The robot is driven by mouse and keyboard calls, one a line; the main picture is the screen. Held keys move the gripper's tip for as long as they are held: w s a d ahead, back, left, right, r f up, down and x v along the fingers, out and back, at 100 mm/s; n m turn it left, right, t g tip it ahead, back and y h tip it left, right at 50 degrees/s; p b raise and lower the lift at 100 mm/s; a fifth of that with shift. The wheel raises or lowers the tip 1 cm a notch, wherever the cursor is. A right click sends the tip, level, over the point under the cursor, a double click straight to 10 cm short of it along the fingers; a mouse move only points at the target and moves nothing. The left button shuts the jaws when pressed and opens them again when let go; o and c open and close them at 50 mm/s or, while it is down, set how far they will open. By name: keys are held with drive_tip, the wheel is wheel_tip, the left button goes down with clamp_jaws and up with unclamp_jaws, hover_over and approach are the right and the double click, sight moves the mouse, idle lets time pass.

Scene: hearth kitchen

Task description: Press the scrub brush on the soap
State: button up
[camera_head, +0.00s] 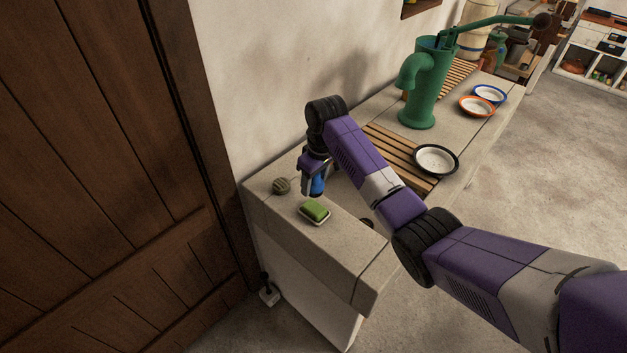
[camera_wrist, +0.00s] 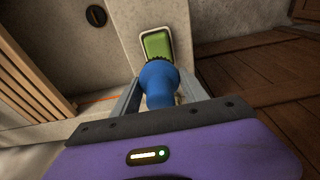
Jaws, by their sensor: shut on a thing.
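A green bar of soap (camera_head: 314,210) lies in a pale, dark-edged dish (camera_head: 316,222) near the front end of the stone counter. In the wrist view the soap (camera_wrist: 157,42) sits in its dish (camera_wrist: 172,33) just beyond the brush. My gripper (camera_head: 313,189) is shut on the blue scrub brush (camera_head: 319,185), slightly behind the soap in the head view. In the wrist view the brush (camera_wrist: 158,78) is between the fingers, with dark bristles toward the soap. The bristle tips overlap the soap's edge there; I cannot tell whether they touch. My fingers partly hide the brush in the head view.
A slatted wooden rack (camera_head: 400,158), a dark-rimmed plate (camera_head: 436,159) and a green pump (camera_head: 424,90) are farther along the counter. A wall runs behind it, with a wooden door (camera_head: 100,150) at left.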

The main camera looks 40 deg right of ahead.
drive_tip(key=b, duration=0.5)
hover_over(313, 206)
drive_tip(key=shift+f, duration=2.9)
drive_tip(key=shift+s+f, duration=0.1)
drive_tip(key=shift+f, duration=0.5)
drive_tip(key=shift+r, duration=0.1)
wheel_tip(313, 206, up, 5)
drive_tip(key=p, duration=0.5)
drive_tip(key=shift+r, duration=1)
